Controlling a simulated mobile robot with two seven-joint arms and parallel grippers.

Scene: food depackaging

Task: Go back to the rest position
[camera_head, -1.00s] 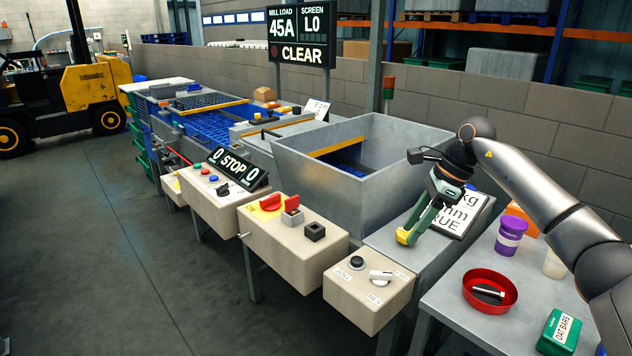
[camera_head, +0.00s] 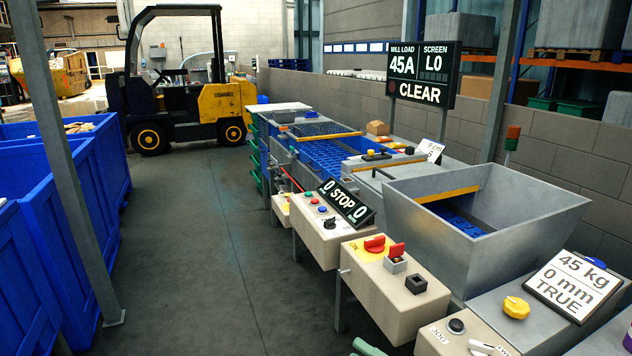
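Only a small green piece of a gripper, seemingly my right one (camera_head: 368,348), shows at the bottom edge of the head view. Its fingertips are cut off, so I cannot see whether it is open or shut. My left gripper is not in view. A yellow knob (camera_head: 516,307) sits on the grey machine top, left of a tilted sign (camera_head: 574,285) reading 45 kg, 0 mm, TRUE. No gripper touches the knob.
A control box with red switches (camera_head: 397,285) and a box with a black knob and white selector (camera_head: 462,338) stand in front of the metal hopper (camera_head: 480,262). Blue bins (camera_head: 38,240) and a post stand left. A forklift (camera_head: 175,95) is behind; the floor aisle is clear.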

